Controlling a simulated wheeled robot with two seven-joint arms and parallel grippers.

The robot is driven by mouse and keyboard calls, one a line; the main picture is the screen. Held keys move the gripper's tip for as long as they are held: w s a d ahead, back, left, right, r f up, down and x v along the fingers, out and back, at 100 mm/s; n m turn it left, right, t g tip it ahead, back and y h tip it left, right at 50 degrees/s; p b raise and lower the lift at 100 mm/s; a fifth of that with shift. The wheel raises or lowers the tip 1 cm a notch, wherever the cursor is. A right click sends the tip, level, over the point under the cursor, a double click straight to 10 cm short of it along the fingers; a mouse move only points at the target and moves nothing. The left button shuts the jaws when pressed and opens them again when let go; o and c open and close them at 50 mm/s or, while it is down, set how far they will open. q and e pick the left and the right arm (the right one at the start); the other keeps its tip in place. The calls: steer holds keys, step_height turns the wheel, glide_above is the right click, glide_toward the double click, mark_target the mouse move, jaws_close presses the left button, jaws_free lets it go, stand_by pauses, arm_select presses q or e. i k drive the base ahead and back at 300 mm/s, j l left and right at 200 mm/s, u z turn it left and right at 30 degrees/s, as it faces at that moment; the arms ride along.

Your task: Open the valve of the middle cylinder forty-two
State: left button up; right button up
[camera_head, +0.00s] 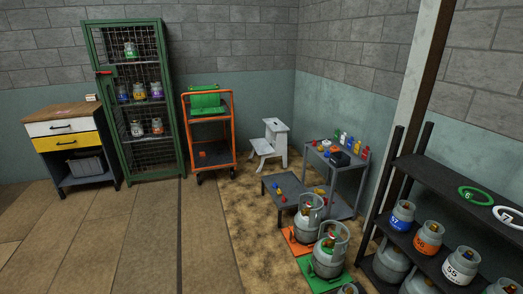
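Three grey gas cylinders stand in a row on the floor at the lower middle right. The far cylinder (309,226) is on an orange scale (291,241). The middle cylinder (327,260) is upright on a green scale (309,275), with a collar around its valve (329,242). Only the top of the near cylinder (348,289) shows at the bottom edge. I cannot read the number forty-two on any of them, nor tell whether the valve is open or shut. Neither of my grippers is in view.
A dark shelf rack (450,178) with numbered cylinders and rings stands at right. A low grey table (268,186) and a side table (335,171) with bottles stand behind the row. Also at back are a step stool (271,140), orange cart (234,125), green cage (88,50) and drawer cabinet (50,129). Floor at left is clear.

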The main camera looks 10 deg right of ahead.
mark_target(309, 204)
steer(key=i+j+z, duration=0.1)
steer(key=i+z, duration=0.25)
steer(key=i, duration=0.15)
steer(key=i+j+z, duration=0.25)
steer(key=i+z, duration=0.15)
steer(key=i+j+z, duration=0.35)
steer(key=i, duration=0.2)
